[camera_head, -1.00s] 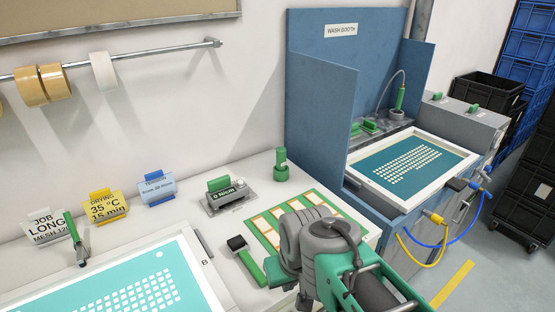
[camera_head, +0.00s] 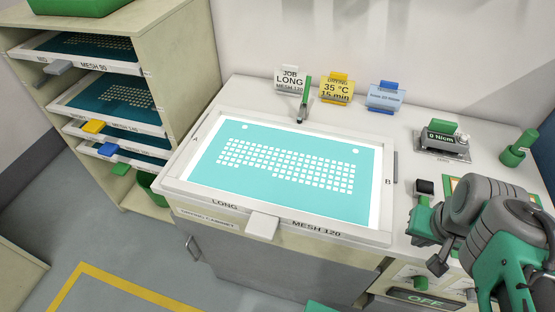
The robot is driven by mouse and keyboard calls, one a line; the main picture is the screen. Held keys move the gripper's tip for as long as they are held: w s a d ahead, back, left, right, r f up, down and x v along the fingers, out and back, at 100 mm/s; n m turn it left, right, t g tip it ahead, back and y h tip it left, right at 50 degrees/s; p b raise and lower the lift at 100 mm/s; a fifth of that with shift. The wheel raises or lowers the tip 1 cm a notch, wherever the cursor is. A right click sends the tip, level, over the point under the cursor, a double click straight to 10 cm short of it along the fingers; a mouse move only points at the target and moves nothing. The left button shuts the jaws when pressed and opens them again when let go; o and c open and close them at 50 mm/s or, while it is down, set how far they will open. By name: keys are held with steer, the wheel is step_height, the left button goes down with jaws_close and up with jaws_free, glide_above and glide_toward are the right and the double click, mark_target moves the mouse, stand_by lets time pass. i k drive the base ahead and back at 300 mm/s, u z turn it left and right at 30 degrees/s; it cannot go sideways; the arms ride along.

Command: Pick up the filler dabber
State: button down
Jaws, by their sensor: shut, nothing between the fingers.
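A slim green-handled tool (camera_head: 305,92) with a metal lower end stands tilted behind the frame of the lit screen; it may be the filler dabber, but I cannot tell for sure. My gripper (camera_head: 437,266) is at the lower right, in front of the counter, shut and empty, apart from all these tools.
The white-framed screen (camera_head: 210,197) lies on the counter. Job, drying and tension cards (camera_head: 385,97) stand behind it. A tension meter (camera_head: 443,143) is at the right. A rack of screens (camera_head: 160,45) stands at the left. The floor in front is open.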

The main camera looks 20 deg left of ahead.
mark_target(530, 135)
steer(key=u, duration=1.5)
steer(key=k, duration=0.95)
steer(key=z, duration=1.7)
steer(key=i, duration=1)
steer(key=u, duration=0.05)
